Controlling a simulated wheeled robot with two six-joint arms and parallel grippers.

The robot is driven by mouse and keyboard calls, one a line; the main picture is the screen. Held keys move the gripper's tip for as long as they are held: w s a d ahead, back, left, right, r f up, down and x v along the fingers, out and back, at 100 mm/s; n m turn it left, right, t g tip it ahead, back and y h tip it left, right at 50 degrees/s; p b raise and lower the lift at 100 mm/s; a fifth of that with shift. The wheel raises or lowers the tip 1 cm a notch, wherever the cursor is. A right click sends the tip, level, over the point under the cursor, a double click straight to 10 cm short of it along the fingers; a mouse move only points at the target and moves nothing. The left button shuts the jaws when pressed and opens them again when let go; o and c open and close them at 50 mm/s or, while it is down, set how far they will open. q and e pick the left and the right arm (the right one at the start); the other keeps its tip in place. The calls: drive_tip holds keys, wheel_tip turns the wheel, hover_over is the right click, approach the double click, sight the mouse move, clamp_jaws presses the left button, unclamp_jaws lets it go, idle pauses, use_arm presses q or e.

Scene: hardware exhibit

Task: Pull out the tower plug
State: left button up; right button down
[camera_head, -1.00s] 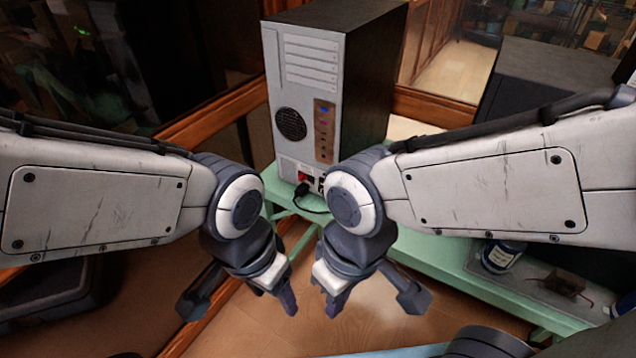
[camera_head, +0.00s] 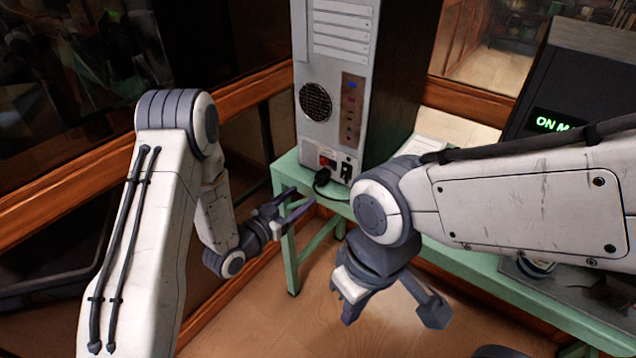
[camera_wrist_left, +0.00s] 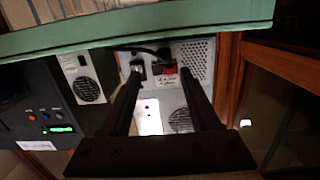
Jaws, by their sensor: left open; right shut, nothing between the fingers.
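The computer tower (camera_head: 335,135) stands upright with its grey back panel facing me. The black tower plug (camera_head: 322,179) sits low on that panel, just below a red part, with its cable curving right. My left gripper (camera_head: 299,199) is open and empty, with its fingers pointing toward the plug from the lower left, apart from it. In the left wrist view the tower's back panel (camera_wrist_left: 180,97) appears upside down beyond the open fingers (camera_wrist_left: 162,85); the plug is dark and hard to make out beside the red part.
The tower stands on a green table (camera_head: 290,172), whose edge also crosses the left wrist view (camera_wrist_left: 60,38). A dark device with a lit green display (camera_head: 553,122) stands at the right. Wooden-framed glass panels rise behind. Floor in front is clear.

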sight(317, 178)
use_arm(q)
drive_tip(key=shift+t, duration=0.5)
drive_tip(key=p+x, duration=0.1)
drive_tip(key=x, duration=0.8)
drive_tip(key=shift+w, duration=0.35)
clamp_jaws()
drive_tip(key=shift+a, duration=0.1)
idle(0.6)
